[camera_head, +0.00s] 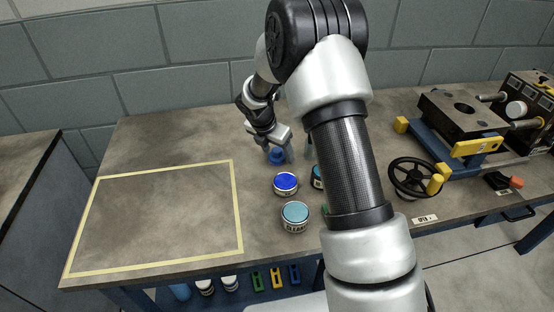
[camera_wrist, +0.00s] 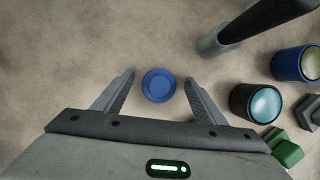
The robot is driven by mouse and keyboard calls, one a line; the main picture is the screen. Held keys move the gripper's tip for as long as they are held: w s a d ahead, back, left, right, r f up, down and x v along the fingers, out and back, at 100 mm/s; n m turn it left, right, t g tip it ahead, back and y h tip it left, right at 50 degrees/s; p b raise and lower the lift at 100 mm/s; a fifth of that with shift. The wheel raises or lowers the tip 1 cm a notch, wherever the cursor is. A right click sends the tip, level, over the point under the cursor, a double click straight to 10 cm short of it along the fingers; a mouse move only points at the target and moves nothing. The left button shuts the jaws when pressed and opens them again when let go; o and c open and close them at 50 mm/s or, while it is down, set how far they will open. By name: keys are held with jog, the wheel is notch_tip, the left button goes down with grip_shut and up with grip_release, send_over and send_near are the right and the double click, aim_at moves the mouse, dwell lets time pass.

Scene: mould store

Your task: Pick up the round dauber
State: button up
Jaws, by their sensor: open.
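A round blue piece, which looks like the round dauber (camera_wrist: 158,85), stands on the worktop and is seen from above in the wrist view. In the head view the blue piece (camera_head: 277,156) shows just below my gripper (camera_head: 281,147). In the wrist view my gripper (camera_wrist: 159,80) is open, with one finger to the left of the blue piece and one to the right. A small gap shows on each side. The blue piece is not held. How far the fingertips are above the worktop I cannot tell.
A grey upright cylinder (camera_wrist: 214,43) stands close on the right. Cans with blue (camera_head: 286,182) and teal (camera_head: 295,212) lids stand nearer the front. A yellow-taped rectangle (camera_head: 237,205) on the left is empty. A handwheel (camera_head: 411,176) and machine parts are at right.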

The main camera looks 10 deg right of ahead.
aim_at(277, 149)
jog(key=c, duration=1.3)
jog(key=shift+o, duration=0.2)
notch_tip(277, 149, up, 10)
jog(key=p, duration=0.3)
jog(key=o, duration=0.6)
jog(key=c, duration=0.4)
